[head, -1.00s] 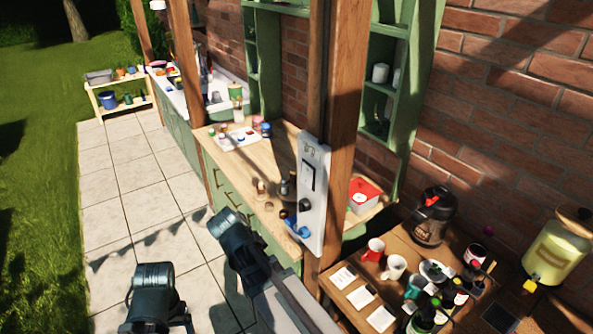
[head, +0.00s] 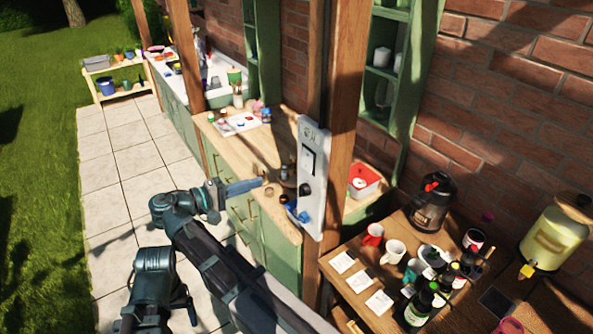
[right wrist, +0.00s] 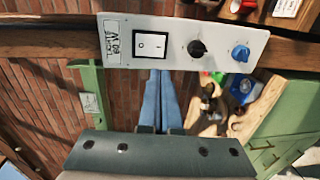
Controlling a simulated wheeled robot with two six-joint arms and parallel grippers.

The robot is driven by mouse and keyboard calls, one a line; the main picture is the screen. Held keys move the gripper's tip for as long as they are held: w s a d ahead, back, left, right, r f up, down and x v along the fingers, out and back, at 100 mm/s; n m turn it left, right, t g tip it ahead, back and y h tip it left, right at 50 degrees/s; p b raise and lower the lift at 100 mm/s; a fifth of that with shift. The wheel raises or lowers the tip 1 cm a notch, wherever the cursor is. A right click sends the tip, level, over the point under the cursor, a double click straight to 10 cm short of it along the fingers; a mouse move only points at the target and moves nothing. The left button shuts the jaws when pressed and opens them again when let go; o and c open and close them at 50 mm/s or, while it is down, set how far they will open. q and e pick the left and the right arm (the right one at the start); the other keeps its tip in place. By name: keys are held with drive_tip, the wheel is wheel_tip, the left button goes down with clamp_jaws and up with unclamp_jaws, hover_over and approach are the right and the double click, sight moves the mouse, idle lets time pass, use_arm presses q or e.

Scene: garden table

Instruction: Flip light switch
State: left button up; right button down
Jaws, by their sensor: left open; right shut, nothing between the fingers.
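A light grey panel (head: 313,180) is fixed upright to a wooden post. It bears a white rocker switch (head: 308,162) in a black frame, a black knob (head: 305,189) and a blue knob (head: 302,215). In the right wrist view the panel lies sideways, and the rocker (right wrist: 152,45) shows its marks. My right gripper (head: 258,183) is shut and empty, left of the panel in the head view and apart from it. In the right wrist view its blue fingers (right wrist: 158,76) point towards the rocker. Of my left arm only links show at lower left; its fingers are not visible.
A wooden counter (head: 262,150) with small jars stands behind the panel. A side table at right holds mugs (head: 393,252), bottles (head: 420,306) and a black kettle-like pot (head: 432,203). Paving (head: 130,185) is clear at left.

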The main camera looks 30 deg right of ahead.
sight(306, 168)
drive_tip(key=d, duration=0.4)
drive_tip(key=d+f+b, duration=0.1)
drive_tip(key=d, duration=0.4)
drive_tip(key=w+d, duration=0.1)
drive_tip(key=d, duration=0.4)
drive_tip(key=shift+f+b, duration=0.35)
drive_tip(key=shift+d+f, duration=0.2)
drive_tip(key=shift+d, duration=0.05)
drive_tip(key=shift+w+r, duration=0.1)
drive_tip(key=shift+a, duration=0.1)
